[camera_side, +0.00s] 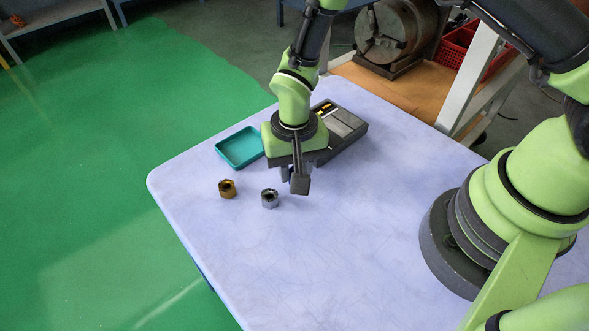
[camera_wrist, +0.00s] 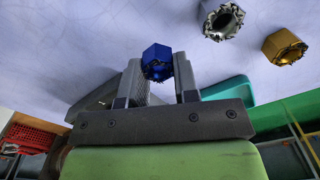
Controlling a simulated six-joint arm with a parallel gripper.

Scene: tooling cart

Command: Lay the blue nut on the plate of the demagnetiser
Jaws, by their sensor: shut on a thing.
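The blue nut (camera_wrist: 157,62) is between the fingers of my gripper (camera_wrist: 158,78) in the wrist view, near their tips. My gripper (camera_side: 294,180) is shut on it, pointing down over the cart top. In the side view the nut is hidden behind a finger. The demagnetiser (camera_side: 346,124), a dark grey box with a lighter grey plate and yellow marks, stands just behind and to the right of my gripper, partly covered by it. Part of a dark grey body, likely the demagnetiser (camera_wrist: 94,101), shows left of the fingers in the wrist view.
A teal tray (camera_side: 238,147) lies left of the demagnetiser. A gold nut (camera_side: 227,188) and a silver nut (camera_side: 269,199) stand on the pale cart top (camera_side: 330,260), left of my gripper. The front of the top is clear. A red crate (camera_side: 460,46) is beyond it.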

